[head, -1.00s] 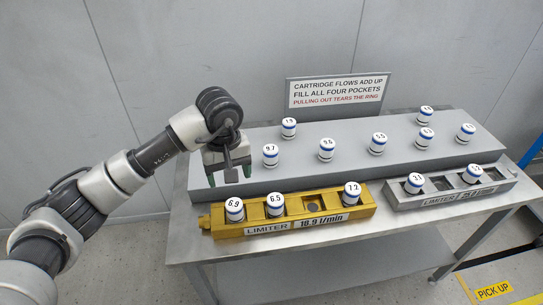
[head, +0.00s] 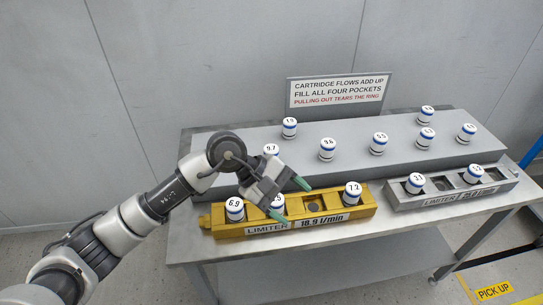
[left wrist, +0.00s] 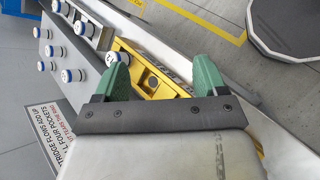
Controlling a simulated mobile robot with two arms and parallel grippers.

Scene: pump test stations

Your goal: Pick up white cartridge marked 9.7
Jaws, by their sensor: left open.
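The white cartridge marked 9.7 (head: 271,149) stands on the grey raised shelf (head: 225,146), at its left front; my left gripper hides its lower part. My left gripper (head: 290,199) is open and empty, with green fingertips. It is in front of that cartridge, over the yellow limiter block (head: 290,228). In the left wrist view the green fingers (left wrist: 163,62) are spread, with the yellow block (left wrist: 156,88) beyond them. I cannot pick out the 9.7 cartridge in that view. My right gripper is not in view.
Cartridges marked 6.9 (head: 235,209) and 7.2 (head: 352,193) sit in the yellow block, with 6.5 partly hidden between; one pocket (head: 313,207) is empty. A grey limiter block (head: 445,199) stands right. Several more cartridges stand on the shelf. A sign (head: 336,93) is behind.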

